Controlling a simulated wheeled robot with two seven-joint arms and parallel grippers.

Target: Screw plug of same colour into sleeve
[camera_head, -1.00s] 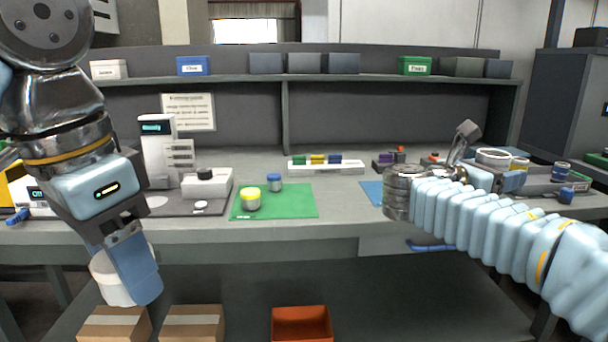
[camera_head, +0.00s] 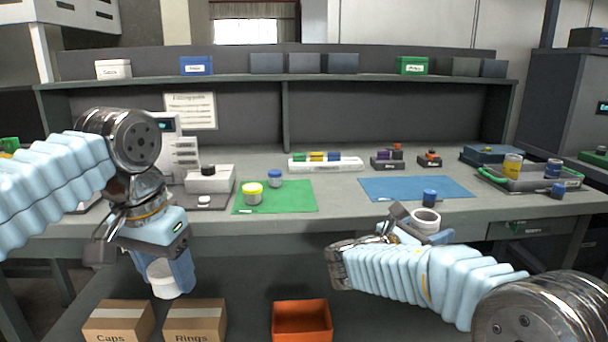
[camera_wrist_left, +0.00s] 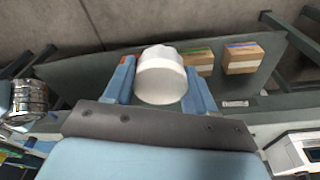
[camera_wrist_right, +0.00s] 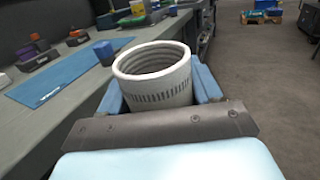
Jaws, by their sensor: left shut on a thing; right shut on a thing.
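A white cylindrical plug (camera_wrist_left: 161,76) is held between the fingers of my left gripper (camera_wrist_left: 161,85). In the head view the plug (camera_head: 165,280) hangs low in front of the bench, below my left gripper (camera_head: 178,270). A white sleeve (camera_wrist_right: 155,75) is held in my right gripper (camera_wrist_right: 155,95). Its open end shows internal threads and its outside has a ribbed band. In the head view the sleeve (camera_head: 425,221) stands in my right gripper (camera_head: 412,225) at the bench's front edge. Plug and sleeve are far apart.
A green mat (camera_head: 300,197) holds a yellow-lidded jar (camera_head: 252,193) and a blue-lidded jar (camera_head: 275,179). A blue mat (camera_head: 390,188) has a blue plug (camera_head: 430,197) at its front edge. A grey tray (camera_head: 520,180) stands right. Cardboard boxes (camera_head: 118,318) and an orange bin (camera_head: 301,318) lie low.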

